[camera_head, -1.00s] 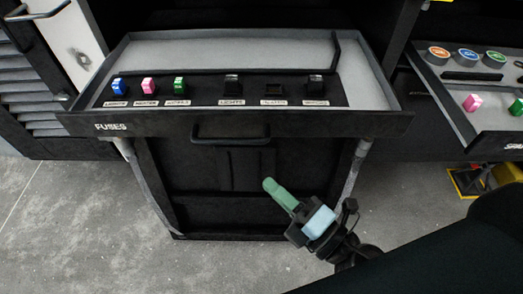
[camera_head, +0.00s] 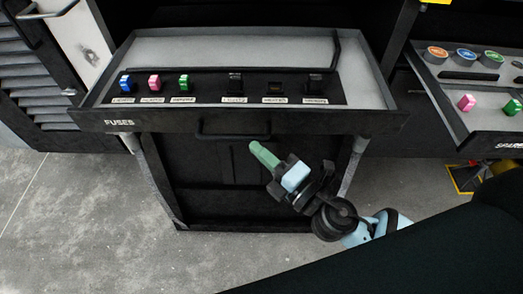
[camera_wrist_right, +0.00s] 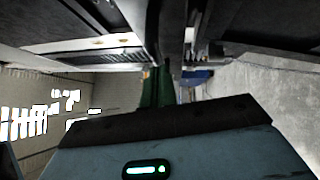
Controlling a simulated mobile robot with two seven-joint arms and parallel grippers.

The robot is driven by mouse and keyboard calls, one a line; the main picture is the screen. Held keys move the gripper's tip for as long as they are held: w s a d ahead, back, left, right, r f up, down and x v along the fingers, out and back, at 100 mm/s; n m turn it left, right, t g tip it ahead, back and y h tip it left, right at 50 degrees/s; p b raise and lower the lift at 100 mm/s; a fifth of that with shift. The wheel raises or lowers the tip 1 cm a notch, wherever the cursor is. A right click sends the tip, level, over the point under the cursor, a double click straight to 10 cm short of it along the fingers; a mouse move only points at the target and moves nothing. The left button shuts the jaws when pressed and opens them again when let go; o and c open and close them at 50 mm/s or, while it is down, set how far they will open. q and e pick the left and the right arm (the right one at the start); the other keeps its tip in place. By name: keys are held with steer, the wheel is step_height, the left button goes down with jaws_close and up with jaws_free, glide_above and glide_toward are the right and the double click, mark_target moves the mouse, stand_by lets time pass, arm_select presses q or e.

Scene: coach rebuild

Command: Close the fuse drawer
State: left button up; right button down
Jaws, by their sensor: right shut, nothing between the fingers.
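The fuse drawer (camera_head: 118,123), marked FUSES, stands pulled out from the dark cabinet in the head view. It carries a black strip with blue, pink and green fuses on the left and several dark sockets or fuses on the right. Its black bar handle (camera_head: 233,136) is on the front face. My right gripper (camera_head: 262,153), with green fingertips, is shut and empty. It is just below the drawer front, close to the right end of the handle; I cannot tell whether it touches. In the right wrist view the green fingers (camera_wrist_right: 157,88) show close together. My left gripper is not in view.
A second open drawer (camera_head: 445,112) on the right holds round coloured discs and pink and green fuses. A louvred door and white panel (camera_head: 75,45) are on the left. Grey floor (camera_head: 80,215) is clear in front at left.

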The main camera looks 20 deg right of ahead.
mark_target(263, 74)
steer(key=w+d+b, duration=0.1)
steer(key=w+d, duration=0.1)
steer(key=w, duration=0.6)
steer(key=w+d+b, duration=0.1)
steer(key=w+d, duration=0.2)
steer(key=w, duration=0.5)
steer(key=w+d+b, duration=0.1)
steer(key=w+d, duration=0.2)
steer(key=w, duration=0.5)
steer(key=shift+w+f, duration=0.1)
steer(key=shift+w, duration=0.15)
steer(key=shift+w+d+b, duration=0.2)
steer(key=shift+w+b, duration=0.25)
steer(key=shift+w, duration=0.25)
steer(key=shift+w+d+r, duration=0.1)
steer(key=shift+d+r, duration=0.1)
steer(key=shift+r, duration=0.1)
